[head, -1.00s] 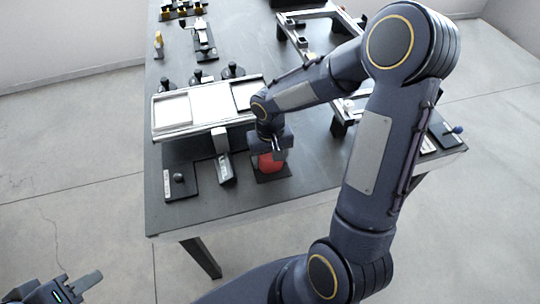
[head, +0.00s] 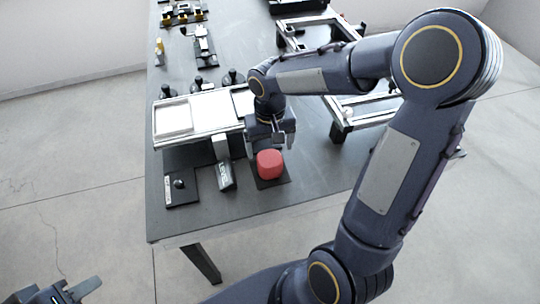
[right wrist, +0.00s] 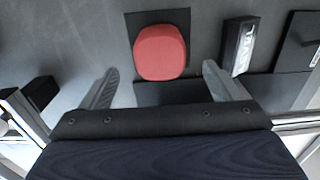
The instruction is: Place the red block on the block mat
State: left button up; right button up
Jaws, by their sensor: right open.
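The red block (head: 270,164) sits on the dark square block mat (head: 283,179) near the table's front edge. In the right wrist view the red block (right wrist: 161,52) lies beyond the fingertips, with the mat (right wrist: 137,20) showing around it. My right gripper (head: 280,137) is just behind and above the block, apart from it. Its fingers (right wrist: 159,80) are open and empty in the right wrist view. My left gripper (head: 80,290) is at the bottom left, off the table; its opening cannot be made out.
A white tray stand (head: 203,116) stands behind and left of the mat. A small labelled dark block (head: 226,176) and a plate with a black knob (head: 181,188) lie to the left. A metal frame (head: 350,115) stands at the right. The table front right of the mat is clear.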

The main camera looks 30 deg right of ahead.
aim_at(270, 159)
notch_tip(270, 159, up, 4)
jog(key=shift+f, duration=0.2)
pick_arm(q)
jog(key=shift+r, duration=0.15)
pick_arm(e)
jog(key=s+a+r+t+y, duration=0.2)
jog(key=s, duration=0.6)
jog(key=s+a+r+n+t+y, duration=0.1)
jog(key=s+a+r+t, duration=0.1)
jog(key=s, duration=0.7)
jog(key=shift+r+t+y, duration=0.25)
jog(key=shift+t+y, duration=0.15)
jog(key=shift+t, duration=0.4)
pick_arm(q)
jog(key=shift+r+p, duration=0.4)
jog(key=shift+p, duration=0.1)
pick_arm(e)
jog(key=shift+r, duration=0.4)
pick_arm(q)
jog(key=shift+c, duration=0.2)
